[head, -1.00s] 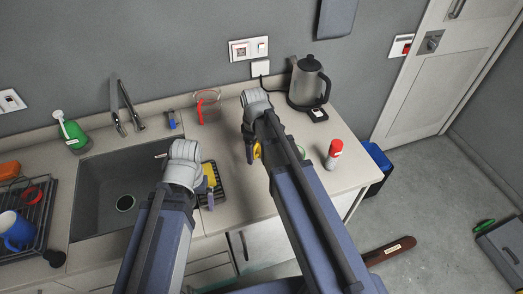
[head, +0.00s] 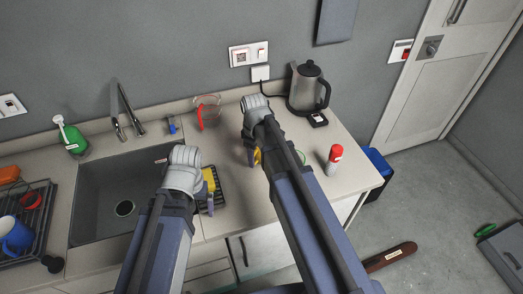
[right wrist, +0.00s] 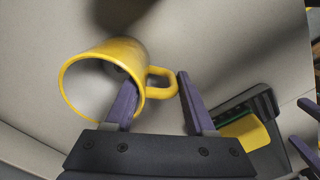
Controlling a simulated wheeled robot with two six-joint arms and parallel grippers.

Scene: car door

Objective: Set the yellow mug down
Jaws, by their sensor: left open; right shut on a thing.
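The yellow mug (right wrist: 115,75) fills the left middle of the right wrist view, its open mouth facing down-left and its handle to the right. My right gripper (right wrist: 156,82) is shut on it, with one finger at the mouth and the other by the handle. In the head view only a sliver of the mug (head: 257,157) shows beside my right arm, above the counter (head: 233,185). I cannot tell whether it touches the counter. My left gripper (right wrist: 300,122) is open near the sponge holder; in the head view its wrist hides most of it.
The black holder with a yellow sponge (head: 209,180) is left of the mug. A red-capped bottle (head: 334,160) and the kettle (head: 307,88) stand to the right, a glass jug (head: 208,108) behind. The sink (head: 110,200) is at left.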

